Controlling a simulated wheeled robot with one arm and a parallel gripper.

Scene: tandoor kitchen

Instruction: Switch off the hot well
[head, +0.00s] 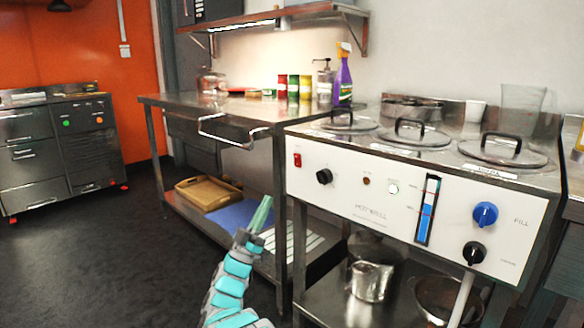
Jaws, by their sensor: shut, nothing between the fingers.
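The hot well (350,212) is a steel unit on the right with a white front panel and lidded wells on top. At the panel's left is a red rocker switch (297,160), with a black knob (324,176) to its right. A small dark red lamp (366,181) and a bright whitish-green lamp (393,188) follow. A level gauge (428,210), a blue knob (485,214) marked FILL and a lower black knob (474,252) are further right. My gripper (264,205) is shut and empty, pointing up, left of and below the red switch, apart from the panel.
A steel table (200,105) left of the hot well carries jars and a purple spray bottle (343,80). A bent metal rail (225,138) juts from its front. A metal jug (370,280) and a bowl (440,298) sit below the hot well. Floor at left is clear.

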